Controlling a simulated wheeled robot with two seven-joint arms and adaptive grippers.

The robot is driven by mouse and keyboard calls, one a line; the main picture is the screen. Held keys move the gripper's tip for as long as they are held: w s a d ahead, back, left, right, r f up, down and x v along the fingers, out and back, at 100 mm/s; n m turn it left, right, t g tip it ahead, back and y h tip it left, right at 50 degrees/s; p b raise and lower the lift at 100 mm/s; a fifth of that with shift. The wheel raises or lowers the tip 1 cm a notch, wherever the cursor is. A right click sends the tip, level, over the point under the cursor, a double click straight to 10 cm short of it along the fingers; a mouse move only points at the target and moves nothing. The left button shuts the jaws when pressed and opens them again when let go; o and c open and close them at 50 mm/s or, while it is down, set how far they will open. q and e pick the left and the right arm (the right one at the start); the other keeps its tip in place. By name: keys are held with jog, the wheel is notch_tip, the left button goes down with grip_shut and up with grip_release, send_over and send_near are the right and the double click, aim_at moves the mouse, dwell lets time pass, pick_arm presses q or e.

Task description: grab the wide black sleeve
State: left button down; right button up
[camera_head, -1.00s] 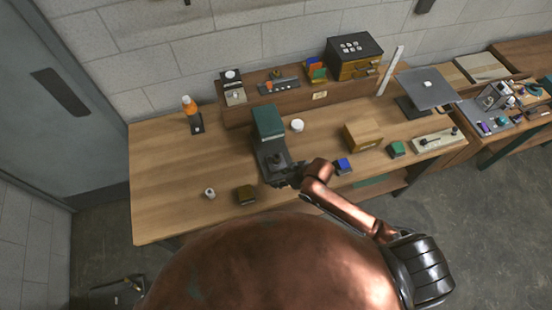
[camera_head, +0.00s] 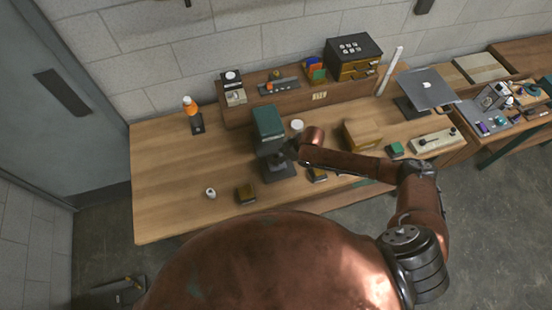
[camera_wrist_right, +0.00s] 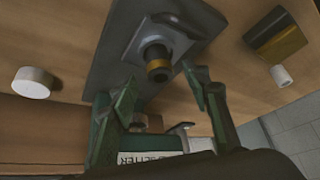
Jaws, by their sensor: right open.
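A dark sleeve-like cylinder (camera_wrist_right: 156,53) with a brass-coloured band (camera_wrist_right: 159,70) below it sits in a grey mount on the flat grey base (camera_wrist_right: 112,60) of a green press-like stand, in the right wrist view. In the head view the stand (camera_head: 268,121) is at mid-table and the sleeve is not clear behind my gripper. My right gripper (camera_head: 287,153) is beside the stand, over its base. In the wrist view its fingers (camera_wrist_right: 160,92) are open and empty, below the sleeve in the picture and apart from it. My left gripper is not in view.
A white round piece (camera_head: 297,125) lies right of the stand. A wooden box (camera_head: 362,134) stands to the right. The left table surface is mostly clear.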

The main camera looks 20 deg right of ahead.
aim_at(277, 157)
jog(key=x, duration=0.3)
jog(key=shift+w+f, duration=0.1)
grip_shut()
dwell(0.4)
